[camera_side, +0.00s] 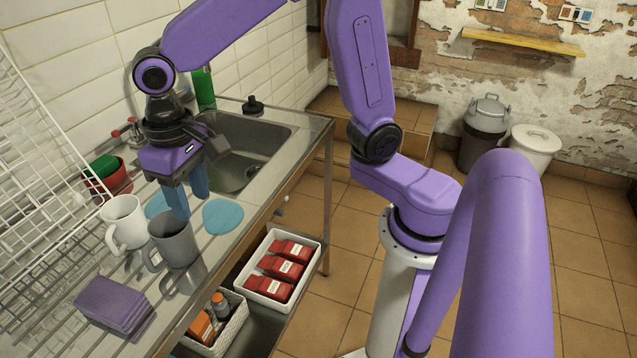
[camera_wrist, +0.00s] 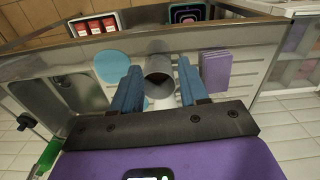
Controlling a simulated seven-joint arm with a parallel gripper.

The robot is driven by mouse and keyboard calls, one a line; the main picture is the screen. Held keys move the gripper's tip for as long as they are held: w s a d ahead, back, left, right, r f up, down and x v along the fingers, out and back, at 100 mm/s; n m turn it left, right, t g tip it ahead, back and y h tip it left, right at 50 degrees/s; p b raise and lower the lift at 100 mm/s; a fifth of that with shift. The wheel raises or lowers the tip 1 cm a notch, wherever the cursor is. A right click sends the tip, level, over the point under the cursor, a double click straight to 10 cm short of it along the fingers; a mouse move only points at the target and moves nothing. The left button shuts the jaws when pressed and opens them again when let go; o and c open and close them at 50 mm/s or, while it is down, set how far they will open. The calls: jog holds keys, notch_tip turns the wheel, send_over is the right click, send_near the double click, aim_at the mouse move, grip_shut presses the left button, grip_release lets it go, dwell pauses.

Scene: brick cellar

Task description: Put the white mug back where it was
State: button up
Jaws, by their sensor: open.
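The white mug (camera_side: 122,222) stands upright on the ribbed steel drainboard, at the left in the side view. A grey mug (camera_side: 173,240) stands upright just to its right, nearer the camera, with its handle to the left. The grey mug also shows in the wrist view (camera_wrist: 159,82), between the lines of my two fingers. My gripper (camera_side: 191,205) points down with its blue fingers apart and empty. One fingertip overlaps the grey mug's rim in the side view; I cannot tell whether it touches. In the wrist view the white mug is mostly hidden; I cannot make it out clearly.
Two blue discs lie on the drainboard, one right of the grey mug (camera_side: 222,217). A purple stack (camera_side: 113,305) lies in front. A white wire rack (camera_side: 38,170) and a red bowl (camera_side: 108,178) stand at left. The sink (camera_side: 245,150) lies behind; white bins (camera_side: 277,268) sit below.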

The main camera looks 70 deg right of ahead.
jog(key=s+d+f+n, duration=0.1)
jog(key=s+d+n, duration=0.5)
jog(key=s, duration=0.3)
jog(key=s+d+f+n, duration=0.1)
jog(key=s+d+n, duration=0.4)
jog(key=s+d, duration=0.2)
jog(key=shift+s+f+n, duration=0.2)
jog(key=shift+s+n, duration=0.2)
jog(key=shift+s, duration=0.85)
